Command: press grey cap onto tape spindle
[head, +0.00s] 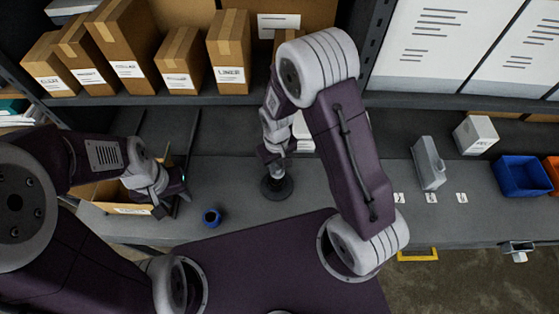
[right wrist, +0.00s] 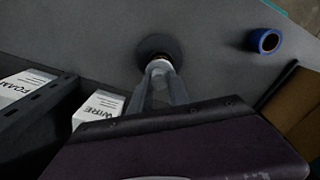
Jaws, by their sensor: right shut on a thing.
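The tape spindle (head: 277,188) stands on the bench, and its dark round base shows in the head view. The base also shows in the right wrist view (right wrist: 158,46). My right gripper (head: 276,170) points down directly above it, with its fingers (right wrist: 160,72) shut on a small pale grey piece, which looks like the grey cap (right wrist: 159,65). The fingers hide most of the cap and the post, so I cannot tell whether the cap touches the spindle.
A blue tape roll (head: 212,217) lies on the bench left of the spindle. The open cardboard box (head: 98,193) is at left. A grey upright dispenser-like object (head: 428,163), a white box (head: 475,134) and a blue bin (head: 523,175) stand at right. Cartons (head: 229,52) line the shelf behind.

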